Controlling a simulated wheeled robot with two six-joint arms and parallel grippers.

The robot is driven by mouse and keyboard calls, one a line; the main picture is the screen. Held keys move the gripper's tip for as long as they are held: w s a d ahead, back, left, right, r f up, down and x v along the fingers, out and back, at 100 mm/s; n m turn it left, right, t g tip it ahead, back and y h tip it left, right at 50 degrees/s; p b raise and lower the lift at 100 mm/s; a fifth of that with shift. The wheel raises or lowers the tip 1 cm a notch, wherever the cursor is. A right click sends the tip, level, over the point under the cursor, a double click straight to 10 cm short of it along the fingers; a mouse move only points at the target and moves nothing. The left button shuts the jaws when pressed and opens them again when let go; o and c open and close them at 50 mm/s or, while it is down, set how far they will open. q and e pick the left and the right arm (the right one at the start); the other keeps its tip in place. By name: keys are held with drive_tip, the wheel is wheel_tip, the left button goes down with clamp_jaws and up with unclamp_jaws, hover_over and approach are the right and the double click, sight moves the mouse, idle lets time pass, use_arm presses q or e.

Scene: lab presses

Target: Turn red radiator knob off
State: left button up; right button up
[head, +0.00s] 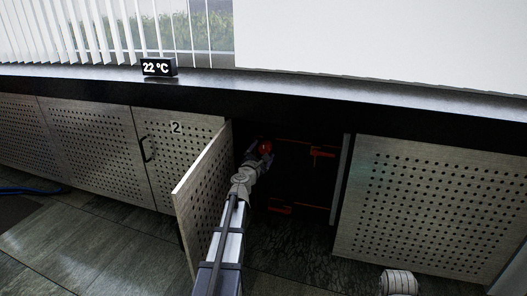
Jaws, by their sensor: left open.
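The red radiator knob (265,146) sits inside the dark opening of the cabinet, near its upper left. My left gripper (262,155) reaches into the opening and is right at the knob, with its open fingers around or beside it; I cannot tell whether they touch it. My left arm covers part of the opening and of the open door. My right gripper is not in view.
The perforated cabinet door (203,190) stands open to the left of my arm. Orange-red pipes (322,151) run inside the dark cabinet. A closed perforated panel (430,205) is at the right. A display (158,67) reading 22 °C stands on the dark ledge (240,84).

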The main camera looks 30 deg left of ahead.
use_arm(q)
drive_tip(key=v, duration=0.6)
drive_tip(key=shift+s, duration=0.2)
drive_tip(key=shift+d, duration=0.1)
